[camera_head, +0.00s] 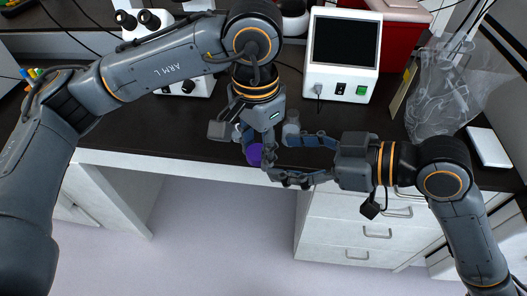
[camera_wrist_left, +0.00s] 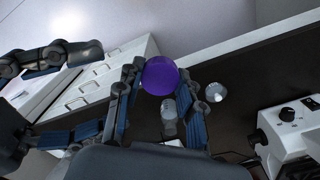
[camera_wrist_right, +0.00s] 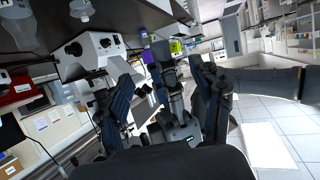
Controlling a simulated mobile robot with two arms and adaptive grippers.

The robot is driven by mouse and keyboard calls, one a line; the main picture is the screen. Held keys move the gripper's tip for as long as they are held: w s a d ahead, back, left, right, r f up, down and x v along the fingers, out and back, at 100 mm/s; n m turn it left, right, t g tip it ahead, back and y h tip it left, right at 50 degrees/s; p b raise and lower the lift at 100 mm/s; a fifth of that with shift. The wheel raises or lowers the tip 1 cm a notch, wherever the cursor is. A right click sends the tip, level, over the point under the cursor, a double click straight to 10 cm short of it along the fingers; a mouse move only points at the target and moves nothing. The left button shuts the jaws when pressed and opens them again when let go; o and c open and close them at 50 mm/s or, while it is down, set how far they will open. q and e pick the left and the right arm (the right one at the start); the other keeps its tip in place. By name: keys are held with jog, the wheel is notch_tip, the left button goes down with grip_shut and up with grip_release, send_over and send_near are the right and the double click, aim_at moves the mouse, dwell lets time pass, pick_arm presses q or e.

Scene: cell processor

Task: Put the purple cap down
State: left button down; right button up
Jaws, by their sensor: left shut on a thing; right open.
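The purple cap (camera_head: 254,154) is between the fingers of my left gripper (camera_head: 256,146), near the front edge of the black bench top (camera_head: 185,140). In the left wrist view the purple cap (camera_wrist_left: 160,76) sits at the fingertips of my left gripper (camera_wrist_left: 161,86), which is shut on it. My right gripper (camera_head: 279,160) is open and empty, pointing left, with its fingers close to the left gripper. In the right wrist view its fingers (camera_wrist_right: 165,85) stand apart with the left arm beyond them.
A small clear container (camera_wrist_left: 215,92) and a translucent bottle (camera_wrist_left: 170,112) are close to the left gripper. A white device with a dark screen (camera_head: 343,55) and a microscope (camera_head: 185,84) stand behind. A clear bag (camera_head: 447,85) is at the right. White drawers (camera_head: 350,230) lie below the bench.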

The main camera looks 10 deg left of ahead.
aim_at(259, 156)
jog(key=x, duration=0.6)
jog(key=shift+a, duration=0.1)
jog(key=c, duration=1.2)
pick_arm(q)
jog(key=c, duration=0.8)
grip_release()
pick_arm(e)
jog(key=shift+o, duration=0.2)
jog(key=shift+s, duration=0.1)
jog(key=shift+a, duration=0.1)
jog(key=shift+c, duration=0.6)
pick_arm(q)
jog(key=shift+w, duration=0.1)
